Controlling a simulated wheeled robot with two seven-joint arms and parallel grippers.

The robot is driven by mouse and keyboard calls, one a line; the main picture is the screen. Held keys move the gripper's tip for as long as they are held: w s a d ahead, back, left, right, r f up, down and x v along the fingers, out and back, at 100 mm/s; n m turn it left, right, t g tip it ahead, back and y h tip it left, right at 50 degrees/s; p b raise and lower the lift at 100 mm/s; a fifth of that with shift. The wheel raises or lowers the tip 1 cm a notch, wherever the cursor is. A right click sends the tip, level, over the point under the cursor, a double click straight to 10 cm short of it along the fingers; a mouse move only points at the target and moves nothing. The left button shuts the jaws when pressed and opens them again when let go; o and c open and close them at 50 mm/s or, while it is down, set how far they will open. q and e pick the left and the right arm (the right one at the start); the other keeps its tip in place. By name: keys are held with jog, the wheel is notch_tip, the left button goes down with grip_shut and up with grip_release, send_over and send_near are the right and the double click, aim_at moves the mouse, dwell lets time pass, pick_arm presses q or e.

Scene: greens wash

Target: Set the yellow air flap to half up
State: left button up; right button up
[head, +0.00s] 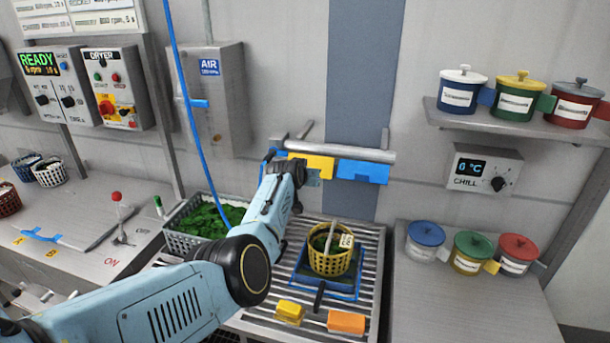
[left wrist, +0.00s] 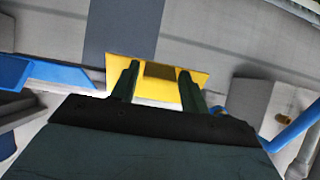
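The yellow air flap (head: 318,162) hangs from a grey bar on the back wall, left of the blue flap (head: 362,172). In the left wrist view the yellow flap (left wrist: 155,92) lies straight ahead, with a darker tab (left wrist: 160,71) at its middle. My left gripper (left wrist: 157,78) has its two dark fingers apart, one on each side of the tab, overlapping the flap in the picture. I cannot tell whether they touch it. In the head view my left arm hides part of the flap's left side and lower edge. My right gripper is not in view.
A yellow basket (head: 330,262) stands in a blue tray on the slatted rack (head: 366,290) below the flaps. A grey crate of greens (head: 190,238) sits left of my forearm. A blue hose (head: 190,100) hangs by the AIR box (head: 222,105). Lidded pots (head: 472,252) stand at right.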

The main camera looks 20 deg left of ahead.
pick_arm(q)
jog(key=shift+o, duration=1.1)
jog(key=shift+s+r, duration=0.1)
jog(key=shift+s, duration=0.05)
jog(key=p+v, duration=0.2)
jog(key=v, duration=1.1)
